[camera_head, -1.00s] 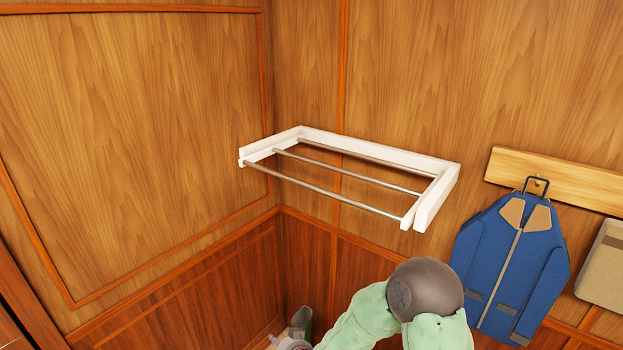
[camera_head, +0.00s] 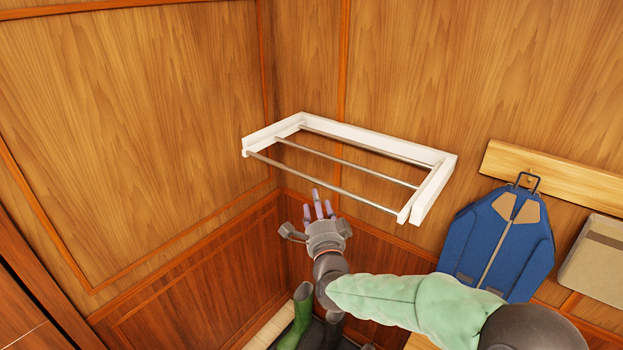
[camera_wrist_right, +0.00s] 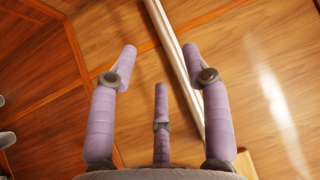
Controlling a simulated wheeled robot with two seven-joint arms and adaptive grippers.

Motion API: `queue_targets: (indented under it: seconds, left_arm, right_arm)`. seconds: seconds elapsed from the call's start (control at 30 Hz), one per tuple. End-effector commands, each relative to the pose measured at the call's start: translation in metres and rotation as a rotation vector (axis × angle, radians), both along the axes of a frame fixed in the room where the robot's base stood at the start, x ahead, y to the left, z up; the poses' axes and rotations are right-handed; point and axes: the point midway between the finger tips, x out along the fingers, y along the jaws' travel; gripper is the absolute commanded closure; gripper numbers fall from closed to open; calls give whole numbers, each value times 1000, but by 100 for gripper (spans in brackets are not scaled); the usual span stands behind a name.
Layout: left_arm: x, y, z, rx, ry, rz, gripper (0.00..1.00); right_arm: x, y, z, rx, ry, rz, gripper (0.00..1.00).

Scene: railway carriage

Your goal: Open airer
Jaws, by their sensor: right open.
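The airer (camera_head: 375,144) is a white frame with several metal rods, mounted on the wood wall near the corner in the head view. Its front rod (camera_head: 325,183) runs along the side nearest me. My right gripper (camera_head: 318,203) is open and empty, just below the front rod, with its purple fingers pointing up. In the right wrist view, a metal rod (camera_wrist_right: 176,55) passes between the spread fingers of the right gripper (camera_wrist_right: 165,75) or behind them; I cannot tell if they touch. My left gripper is not in view.
A blue jacket (camera_head: 500,240) hangs from a wooden hook rail (camera_head: 570,183) to the right of the airer. A beige bag or box (camera_head: 597,258) hangs beside it. Green boots (camera_head: 298,318) stand below on the floor. The wall left of the airer is clear.

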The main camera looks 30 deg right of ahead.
Motion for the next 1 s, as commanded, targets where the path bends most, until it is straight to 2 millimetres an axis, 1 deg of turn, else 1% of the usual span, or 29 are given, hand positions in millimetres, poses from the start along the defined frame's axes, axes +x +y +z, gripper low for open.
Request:
queue_targets:
  seconds: [0.4,0.6,0.8,1.0]
  left_arm:
    - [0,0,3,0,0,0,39]
    - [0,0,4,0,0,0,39]
    - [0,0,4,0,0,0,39]
    - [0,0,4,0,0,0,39]
  right_arm:
    - [60,-24,8,-2,3,0,52]
    - [81,-33,11,-1,3,-1,52]
    - [90,-36,13,-1,3,0,52]
    - [91,-37,13,-2,2,1,52]
